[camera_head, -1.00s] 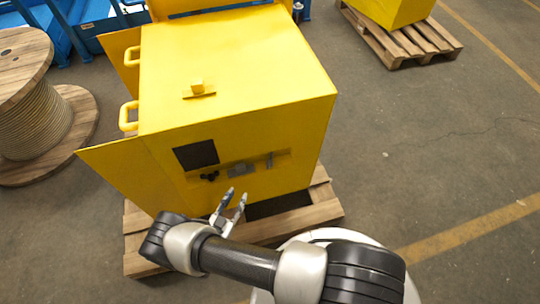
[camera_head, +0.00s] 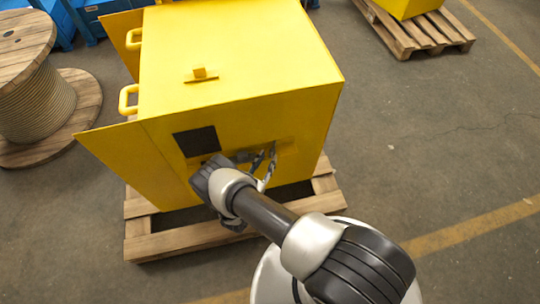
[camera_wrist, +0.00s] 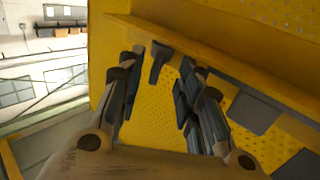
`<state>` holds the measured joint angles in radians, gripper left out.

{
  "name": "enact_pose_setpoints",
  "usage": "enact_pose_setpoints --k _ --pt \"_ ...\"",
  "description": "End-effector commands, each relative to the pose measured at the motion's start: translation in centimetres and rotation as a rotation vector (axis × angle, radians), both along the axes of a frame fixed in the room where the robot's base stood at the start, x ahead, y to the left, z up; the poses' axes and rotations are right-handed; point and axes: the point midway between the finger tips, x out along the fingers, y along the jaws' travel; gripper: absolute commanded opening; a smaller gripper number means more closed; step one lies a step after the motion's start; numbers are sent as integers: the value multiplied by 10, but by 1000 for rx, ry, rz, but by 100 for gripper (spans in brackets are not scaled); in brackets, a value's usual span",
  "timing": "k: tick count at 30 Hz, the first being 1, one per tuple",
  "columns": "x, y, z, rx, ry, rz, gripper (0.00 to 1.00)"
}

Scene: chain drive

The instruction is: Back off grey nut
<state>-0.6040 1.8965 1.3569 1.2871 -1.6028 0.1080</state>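A yellow cabinet (camera_head: 235,75) stands on a pallet, and my gripper (camera_head: 266,160) is at the recess in its front face. In the wrist view my gripper (camera_wrist: 163,65) is open, with its two fingers spread. A small dark grey piece (camera_wrist: 158,62) stands out from the yellow ledge, in the picture between the fingertips. I see no finger clearly touching it. It may be the grey nut, but its shape is too coarse to tell.
A flat grey plate (camera_wrist: 252,113) lies on the yellow panel beside the right finger. A yellow ledge (camera_wrist: 215,62) runs close to the fingertips. A dark square window (camera_head: 197,142) is above the recess. The wooden pallet (camera_head: 180,243) juts out below.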

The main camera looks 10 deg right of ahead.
Motion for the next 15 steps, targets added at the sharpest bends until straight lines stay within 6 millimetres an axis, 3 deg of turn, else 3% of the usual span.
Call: enact_pose_setpoints --k 6,15 --pt "21 -18 -1 -1 1 -2 33" --pt "27 -22 0 0 1 1 33"
